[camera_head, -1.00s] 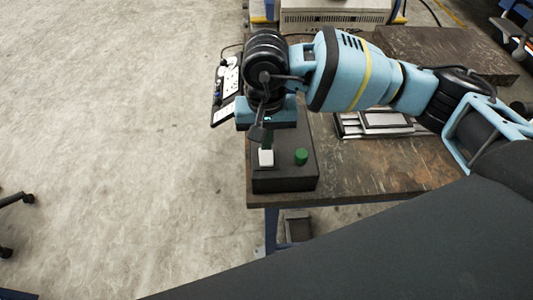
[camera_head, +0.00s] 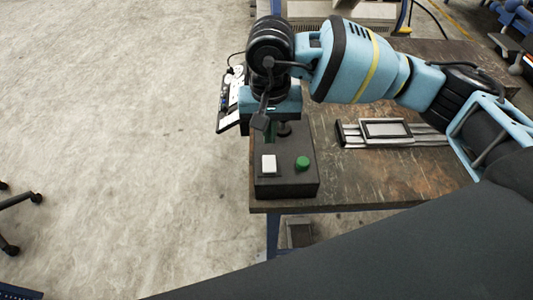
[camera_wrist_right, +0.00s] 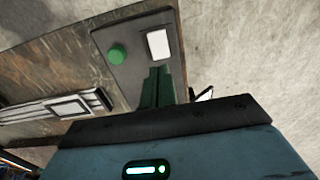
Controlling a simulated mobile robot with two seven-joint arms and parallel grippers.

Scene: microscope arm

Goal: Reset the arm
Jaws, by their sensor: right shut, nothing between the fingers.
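A dark control box (camera_head: 287,190) stands on the near left corner of the workbench. On its top are a square white button (camera_head: 269,163) and a round green button (camera_head: 303,163). My right gripper (camera_head: 270,138) is shut and empty, pointing down behind the white button, with a small gap showing between them. In the right wrist view the green fingers (camera_wrist_right: 157,70) are together just short of the white button (camera_wrist_right: 158,43); the green button (camera_wrist_right: 117,54) is to its left. Whether the white button is pressed in cannot be told. My left gripper is out of view.
The brown workbench (camera_head: 350,185) carries a silver slide rail (camera_head: 390,131) right of the box. A light-coloured device (camera_head: 345,12) is at the back. Open concrete floor lies left of the bench.

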